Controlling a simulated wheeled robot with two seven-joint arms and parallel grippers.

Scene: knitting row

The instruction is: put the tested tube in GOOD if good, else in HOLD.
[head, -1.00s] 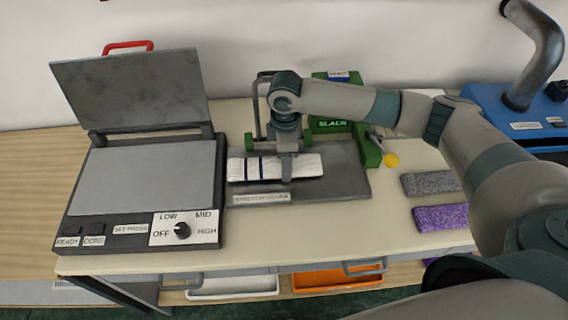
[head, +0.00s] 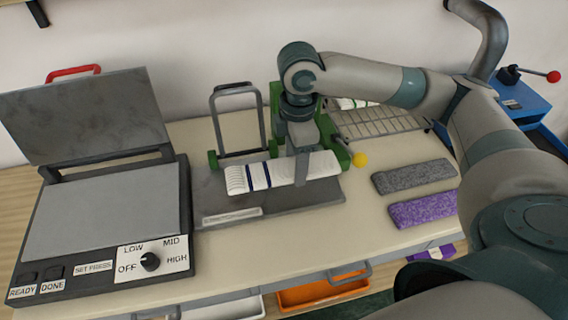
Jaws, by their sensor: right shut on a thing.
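No GOOD or HOLD label is readable. My left gripper is not in view.
A press (head: 100,210) with its lid raised stands at left. A grey strip (head: 412,176) and a purple strip (head: 424,209) lie at right. A wire rack (head: 385,120) is behind. A white bin (head: 225,308) and an orange bin (head: 322,291) sit below the front edge.

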